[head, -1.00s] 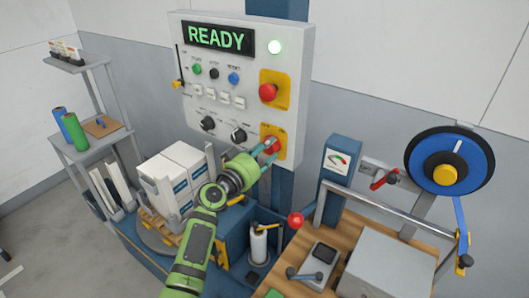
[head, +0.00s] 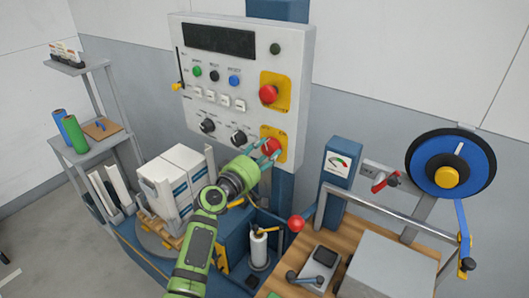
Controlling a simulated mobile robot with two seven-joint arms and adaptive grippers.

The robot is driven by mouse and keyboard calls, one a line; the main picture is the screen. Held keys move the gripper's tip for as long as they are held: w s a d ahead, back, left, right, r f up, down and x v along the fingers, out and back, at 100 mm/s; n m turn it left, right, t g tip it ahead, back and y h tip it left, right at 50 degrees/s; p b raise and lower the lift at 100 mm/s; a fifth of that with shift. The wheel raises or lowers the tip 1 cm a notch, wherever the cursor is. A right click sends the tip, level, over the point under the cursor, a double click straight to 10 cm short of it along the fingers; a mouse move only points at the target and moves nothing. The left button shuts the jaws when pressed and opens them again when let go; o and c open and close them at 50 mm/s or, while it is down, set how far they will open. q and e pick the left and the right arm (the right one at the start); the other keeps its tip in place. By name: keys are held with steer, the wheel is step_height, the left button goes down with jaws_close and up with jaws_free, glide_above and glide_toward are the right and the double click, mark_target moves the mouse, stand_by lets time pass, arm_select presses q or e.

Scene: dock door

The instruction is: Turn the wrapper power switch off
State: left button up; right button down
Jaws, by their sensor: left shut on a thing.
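The wrapper control panel (head: 222,121) is a white box on a blue column. Its display (head: 218,39) is dark and the round lamp (head: 275,48) at its upper right is unlit. The red power switch (head: 271,146) sits on a yellow plate (head: 284,152) at the panel's lower right. My left gripper (head: 268,152) reaches up from below, shut on the red switch, and its fingers partly cover it. The switch's exact angle is hard to read. My right gripper is not in view.
A red mushroom button (head: 268,94) on another yellow plate sits just above the switch. Black knobs (head: 239,139) lie to its left. White boxes (head: 174,179) stand below left. A wooden bench (head: 345,240) and a blue gauge box (head: 338,161) are at right.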

arm_select(q)
steer(key=n, duration=0.2)
steer(key=n+p, duration=0.1)
steer(key=n, duration=0.1)
steer(key=shift+s+d+f+n, duration=0.15)
steer(key=shift+d+f+n, duration=0.05)
steer(key=shift+f+n, duration=0.15)
stand_by(0.4)
steer(key=o, duration=1.2)
steer(key=shift+c, duration=0.2)
steer(key=shift+r, duration=0.2)
